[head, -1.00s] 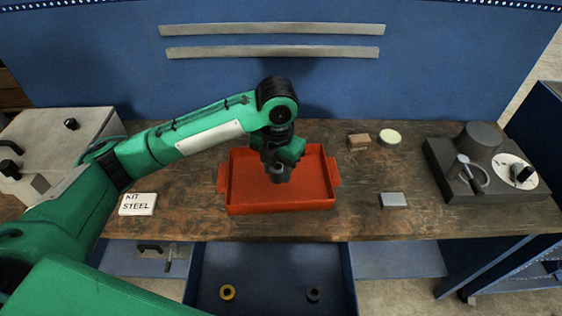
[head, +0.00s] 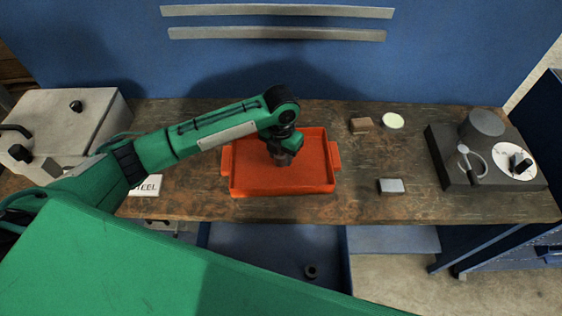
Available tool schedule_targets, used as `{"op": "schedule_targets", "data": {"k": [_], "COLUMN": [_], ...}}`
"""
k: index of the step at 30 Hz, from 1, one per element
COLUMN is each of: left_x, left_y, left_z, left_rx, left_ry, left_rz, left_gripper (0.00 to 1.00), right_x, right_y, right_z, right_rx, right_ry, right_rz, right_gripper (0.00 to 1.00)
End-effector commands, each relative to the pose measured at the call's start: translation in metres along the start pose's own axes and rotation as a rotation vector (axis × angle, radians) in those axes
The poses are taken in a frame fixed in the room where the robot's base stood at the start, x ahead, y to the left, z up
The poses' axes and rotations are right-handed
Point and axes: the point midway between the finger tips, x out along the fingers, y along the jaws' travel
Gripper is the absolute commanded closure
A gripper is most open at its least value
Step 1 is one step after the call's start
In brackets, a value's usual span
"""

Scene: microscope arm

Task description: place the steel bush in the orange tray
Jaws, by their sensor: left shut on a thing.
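The orange tray (head: 325,188) sits on the wooden bench, in the middle of the head view. My left gripper (head: 284,158) points down over the inside of the tray, near its middle. It is shut on a small grey piece, the steel bush (head: 284,161), which is mostly hidden by the fingers. I cannot tell whether the bush touches the tray floor. My right gripper is not in view.
A label reading "STEEL" (head: 147,186) lies left of the tray, partly covered by my arm. A grey block (head: 391,186), a brown block (head: 361,125), a pale round disc (head: 392,121) and a dark fixture (head: 450,170) are to the right. An open drawer below holds a dark ring (head: 310,271).

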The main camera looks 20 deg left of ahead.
Motion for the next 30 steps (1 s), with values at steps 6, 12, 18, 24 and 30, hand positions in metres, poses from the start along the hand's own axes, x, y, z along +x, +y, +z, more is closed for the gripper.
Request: {"op": "schedule_targets", "data": {"k": [6, 12, 18, 24, 30], "left_x": [0.015, 0.043, 0.054, 0.056, 0.057], "left_y": [0.000, -0.001, 0.000, 0.000, 0.000], "left_z": [0.000, 0.000, 0.001, 0.001, 0.000], "left_rx": [-0.001, -0.001, 0.001, 0.000, 0.000], "left_ry": [0.000, 0.002, -0.003, -0.002, -0.001], "left_rz": [0.000, -0.002, 0.000, 0.000, 0.000], "left_gripper": [0.94, 0.94, 0.94, 0.94, 0.41], "right_x": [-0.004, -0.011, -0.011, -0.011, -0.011], "right_y": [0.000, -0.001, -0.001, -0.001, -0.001], "right_z": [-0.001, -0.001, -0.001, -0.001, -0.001], "right_rx": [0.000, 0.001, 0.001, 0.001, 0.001], "right_ry": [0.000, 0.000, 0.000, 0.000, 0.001], "right_rz": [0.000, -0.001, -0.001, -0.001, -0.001], "right_gripper": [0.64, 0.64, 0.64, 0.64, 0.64]}}
